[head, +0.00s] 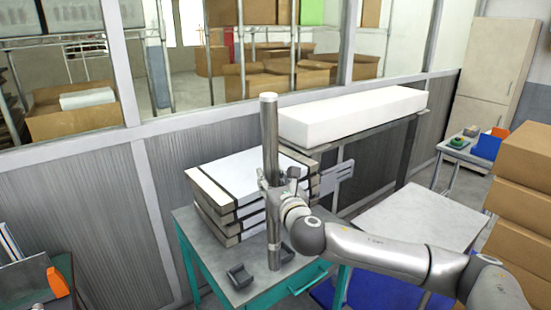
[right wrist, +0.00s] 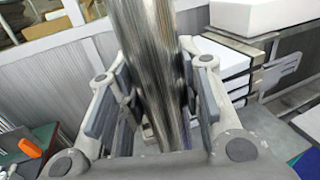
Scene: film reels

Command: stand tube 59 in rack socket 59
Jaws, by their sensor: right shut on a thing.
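A long grey metal tube (head: 269,130) stands close to upright over the teal-framed table (head: 205,228). My right gripper (head: 273,186) is shut around its middle. In the right wrist view the tube (right wrist: 150,60) runs between the two fingers of the right gripper (right wrist: 155,100). The tube's lower end is at the table top, between two small dark grey cradles (head: 240,276); I cannot tell whether it touches the table. No number on the tube is readable. No socket marked 59 can be made out. My left gripper is out of view.
A stack of flat white cases with dark straps (head: 240,178) stands on the table behind the tube. A long white block (head: 352,114) lies on a shelf behind. Cardboard boxes (head: 520,200) are piled at the right. An orange-handled item (head: 57,283) is at the lower left.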

